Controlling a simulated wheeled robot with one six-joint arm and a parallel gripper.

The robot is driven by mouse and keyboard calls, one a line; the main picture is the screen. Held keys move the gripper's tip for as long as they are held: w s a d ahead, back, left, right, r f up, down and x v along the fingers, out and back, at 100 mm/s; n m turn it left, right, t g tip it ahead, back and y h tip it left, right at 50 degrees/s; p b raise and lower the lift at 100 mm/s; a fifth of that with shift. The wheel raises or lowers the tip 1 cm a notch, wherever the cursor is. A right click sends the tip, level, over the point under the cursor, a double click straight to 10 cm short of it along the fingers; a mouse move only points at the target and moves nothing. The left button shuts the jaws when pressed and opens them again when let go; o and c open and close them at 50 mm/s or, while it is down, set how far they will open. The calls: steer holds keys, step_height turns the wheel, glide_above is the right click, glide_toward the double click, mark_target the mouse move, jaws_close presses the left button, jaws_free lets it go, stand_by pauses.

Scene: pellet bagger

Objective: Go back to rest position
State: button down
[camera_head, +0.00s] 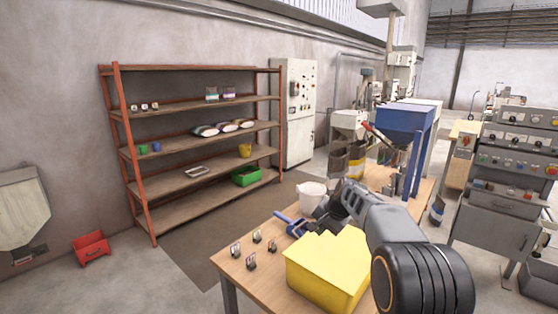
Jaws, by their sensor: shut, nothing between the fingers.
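My arm reaches in from the lower right over the wooden workbench (226,268). My gripper (320,213) is at its far end, low over the bench, next to a white bucket (311,197). The gripper is shut and holds nothing that I can make out. A blue object (291,223) lies just left of the gripper; its exact shape is unclear, and I cannot tell whether the two touch. My arm hides part of the bench behind it.
A yellow box (322,268) stands on the bench beside my arm. Several small dark items (251,261) stand at its left end. A blue hopper (404,118) rises behind my arm. A control console (497,205) stands right. A shelf rack (193,147) is at back left, with open floor before it.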

steer(key=s+d+n+h, duration=0.1)
steer(key=s+n+h, duration=0.1)
steer(key=s, duration=1.4)
steer(key=s+d+f+n+h, duration=0.1)
steer(key=s+n, duration=0.4)
steer(key=s, duration=1)
steer(key=shift+s+d+h, duration=0.4)
steer(key=shift+d, duration=0.2)
